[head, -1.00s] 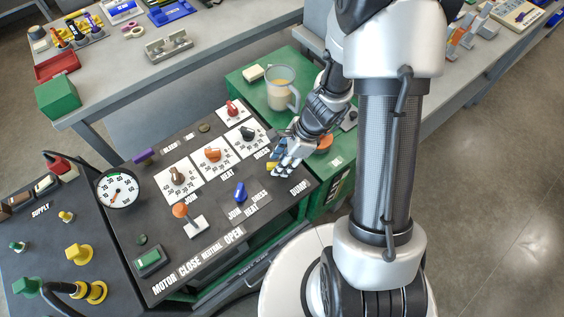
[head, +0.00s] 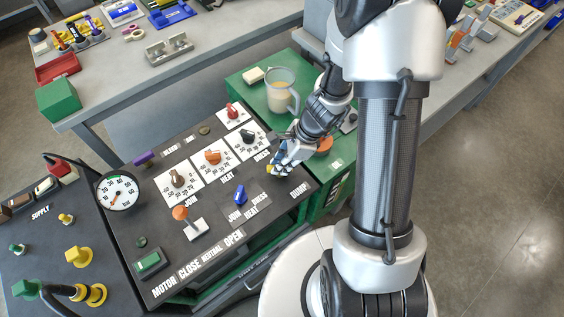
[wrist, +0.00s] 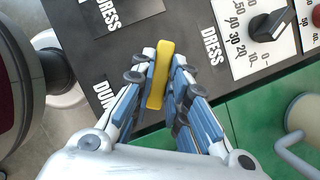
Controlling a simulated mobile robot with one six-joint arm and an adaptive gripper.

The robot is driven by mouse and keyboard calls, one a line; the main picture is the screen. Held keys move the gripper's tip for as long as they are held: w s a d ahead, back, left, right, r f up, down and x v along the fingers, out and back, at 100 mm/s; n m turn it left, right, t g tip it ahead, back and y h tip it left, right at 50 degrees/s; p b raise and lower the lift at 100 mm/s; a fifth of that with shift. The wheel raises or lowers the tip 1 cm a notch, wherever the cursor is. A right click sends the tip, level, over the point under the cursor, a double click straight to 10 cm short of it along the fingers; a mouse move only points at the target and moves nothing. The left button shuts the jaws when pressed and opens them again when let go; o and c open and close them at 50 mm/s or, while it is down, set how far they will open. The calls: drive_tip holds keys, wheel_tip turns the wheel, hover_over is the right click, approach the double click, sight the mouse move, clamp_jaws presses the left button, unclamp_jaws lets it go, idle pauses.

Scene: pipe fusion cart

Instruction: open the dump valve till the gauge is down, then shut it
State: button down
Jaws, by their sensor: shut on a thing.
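The dump valve's yellow lever (wrist: 160,72) stands between the two blue-padded fingers in the wrist view, near the DUMP label. My gripper (wrist: 158,80) is shut on this lever. In the head view my gripper (head: 276,165) is at the right end of the black panel, and only a small yellow part of the lever (head: 269,169) shows past the fingers. The round white gauge (head: 117,190) is at the panel's left end. Its needle is too small to read surely.
Close beside my gripper are a black pressure knob (head: 247,135) and a blue selector (head: 240,195). An orange-topped lever (head: 182,213) stands at the panel's front. A jug (head: 282,90) stands on the green cabinet behind. The floor at right is clear.

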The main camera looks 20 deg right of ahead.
drive_tip(key=n+g+p, duration=0.1)
drive_tip(key=n+p, duration=0.2)
drive_tip(key=shift+w+r+n, duration=0.1)
drive_tip(key=shift+w+n, duration=0.05)
drive_tip(key=shift+n, duration=0.25)
drive_tip(key=shift+n+g+p, duration=0.8)
drive_tip(key=shift+n, duration=0.7)
drive_tip(key=c, duration=1.6)
unclamp_jaws()
drive_tip(key=shift+o, duration=0.2)
